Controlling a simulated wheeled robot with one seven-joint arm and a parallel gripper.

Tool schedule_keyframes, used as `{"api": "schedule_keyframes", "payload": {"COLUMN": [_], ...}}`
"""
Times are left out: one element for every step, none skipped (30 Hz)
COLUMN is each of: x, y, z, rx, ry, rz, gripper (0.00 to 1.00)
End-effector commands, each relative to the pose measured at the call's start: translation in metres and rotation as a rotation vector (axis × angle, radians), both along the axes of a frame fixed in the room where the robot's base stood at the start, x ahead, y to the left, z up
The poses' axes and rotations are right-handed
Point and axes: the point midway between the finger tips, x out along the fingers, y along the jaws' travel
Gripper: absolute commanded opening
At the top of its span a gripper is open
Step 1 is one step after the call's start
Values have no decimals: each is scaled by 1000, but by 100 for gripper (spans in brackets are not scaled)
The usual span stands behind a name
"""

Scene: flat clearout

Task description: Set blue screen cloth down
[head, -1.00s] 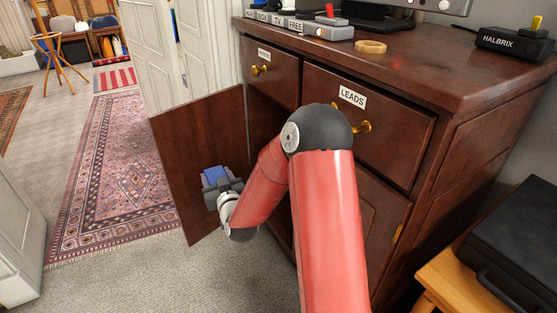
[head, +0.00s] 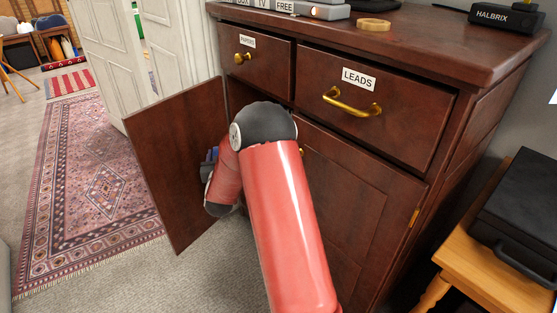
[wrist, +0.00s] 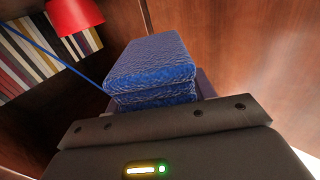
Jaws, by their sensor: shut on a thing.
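The blue screen cloth (wrist: 150,72) is a folded, textured blue block in the wrist view. My gripper (wrist: 160,105) is shut on it and holds it in front of the cabinet's inside. In the head view only a small bluish patch (head: 211,156) shows beside my arm, near the open cabinet door; my red arm hides most of the gripper. What lies directly under the cloth is hidden.
The open cabinet door (head: 180,165) stands left of my arm. Inside the cabinet, the wrist view shows a red object (wrist: 75,15) and a row of striped spines (wrist: 35,60). The LEADS drawer (head: 370,105) is shut above. A wooden stand (head: 490,265) with a black case (head: 525,205) is at right.

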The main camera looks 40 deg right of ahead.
Motion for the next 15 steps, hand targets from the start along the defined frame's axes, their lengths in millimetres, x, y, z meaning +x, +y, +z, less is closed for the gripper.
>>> {"api": "schedule_keyframes", "payload": {"x": [2,3,3,3,3,1,0,-2,-5,-7,-8,-11,-14,-16,-18], "y": [-18,-30,-48,-63,-78,-98,-112,-125,-141,-152,-162,-174,-183,-191,-201], "z": [-8,-10,-14,-17,-18,-20,-21,-21,-21,-21,-20,-19,-18,-17,-15], "rx": [-1,-1,-1,-2,-2,-3,-3,-3,-3,-3,-3,-2,-2,-3,-3], "ry": [-3,-2,-3,-4,-5,-6,-6,-7,-7,-7,-7,-8,-7,-7,-7], "rz": [-56,-94,-154,-204,-255,-324,-375,-423,-482,-524,-562,-613,-649,-684,-731], "gripper": [32,32,32,32,32,32,32,32,32,32,32,32,32,32,32]}}
